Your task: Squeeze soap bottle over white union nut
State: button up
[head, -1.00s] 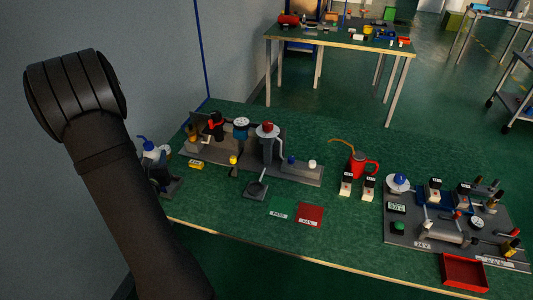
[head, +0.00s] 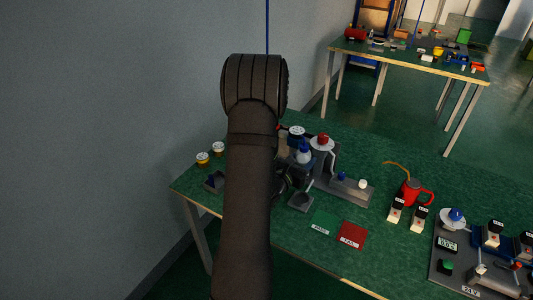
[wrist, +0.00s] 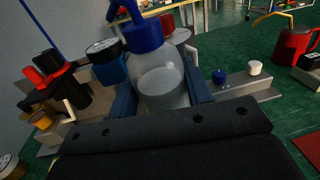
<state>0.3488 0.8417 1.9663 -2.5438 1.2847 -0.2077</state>
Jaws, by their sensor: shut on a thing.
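The soap bottle (wrist: 163,82) is clear, with pale liquid inside and a blue cap and spout, and stands nearly upright in the wrist view. My gripper (wrist: 162,98) is shut on it, one blue finger at each side. In the head view the bottle (head: 304,153) shows beside my dark arm, in front of the press; my gripper there is largely hidden. The white union nut (wrist: 255,67) sits on a grey block, right of the bottle and apart from it. It also shows in the head view (head: 362,184), with a small blue part to its left.
A red-topped press (head: 322,142) stands behind the bottle. Green and red cards (head: 351,235) lie in front of the block. The wrist view shows a black-and-red tool (wrist: 60,85) at left.

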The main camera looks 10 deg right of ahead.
jog(key=s+d+f+m+g+h, duration=0.3)
jog(key=s+d+m+g, duration=0.3)
jog(key=s+d, duration=0.9)
jog(key=shift+s+d+f+n+g+y, duration=0.15)
jog(key=shift+f+n+g+y, duration=0.4)
jog(key=shift+f+n, duration=0.4)
jog(key=shift+s+f+n+g+y, duration=0.15)
jog(key=shift+f+n+g+y, duration=0.35)
jog(key=shift+f, duration=0.75)
jog(key=o, duration=0.4)
jog(key=c, duration=0.4)
